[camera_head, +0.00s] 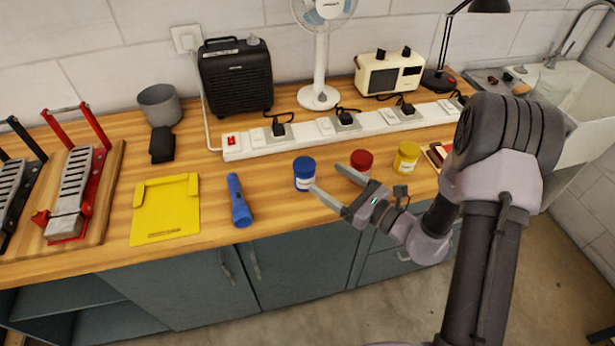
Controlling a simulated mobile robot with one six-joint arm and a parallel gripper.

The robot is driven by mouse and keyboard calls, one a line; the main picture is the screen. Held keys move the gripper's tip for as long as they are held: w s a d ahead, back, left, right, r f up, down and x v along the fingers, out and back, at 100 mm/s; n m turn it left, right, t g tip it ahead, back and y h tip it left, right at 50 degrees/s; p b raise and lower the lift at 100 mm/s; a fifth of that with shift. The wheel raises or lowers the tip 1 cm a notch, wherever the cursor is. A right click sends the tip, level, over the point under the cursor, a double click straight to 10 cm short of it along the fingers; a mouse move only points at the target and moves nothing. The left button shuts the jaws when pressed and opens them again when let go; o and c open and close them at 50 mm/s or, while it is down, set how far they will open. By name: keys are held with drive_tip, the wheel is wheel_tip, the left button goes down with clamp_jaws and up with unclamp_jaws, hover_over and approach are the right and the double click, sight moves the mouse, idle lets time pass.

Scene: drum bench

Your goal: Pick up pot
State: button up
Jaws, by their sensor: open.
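Three small lidded pots stand upright in a row on the wooden worktop: a blue pot (304,174), a red pot (361,162) and a yellow pot (406,158). My gripper (325,178) is open and empty, its fingers pointing left. Its fingertips appear between the blue and red pots, close to the blue pot's right side. I cannot tell whether the fingers touch either pot. A grey cup-like pot (160,105) stands at the back left.
A long white power strip (290,137) with plugs runs behind the pots. A blue torch (239,200) and a yellow tray (165,212) lie to the left. A black heater (236,78), white fan (319,95) and cream radio (390,72) stand behind.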

sight(304, 167)
drive_tip(key=x, duration=0.3)
drive_tip(key=b+x, duration=0.1)
drive_tip(key=x, duration=0.2)
drive_tip(key=b+x, duration=0.1)
drive_tip(key=x, duration=0.1)
drive_tip(key=shift+a+f, duration=0.4)
drive_tip(key=shift+a, duration=0.15)
drive_tip(key=shift+d+r, duration=0.1)
clamp_jaws()
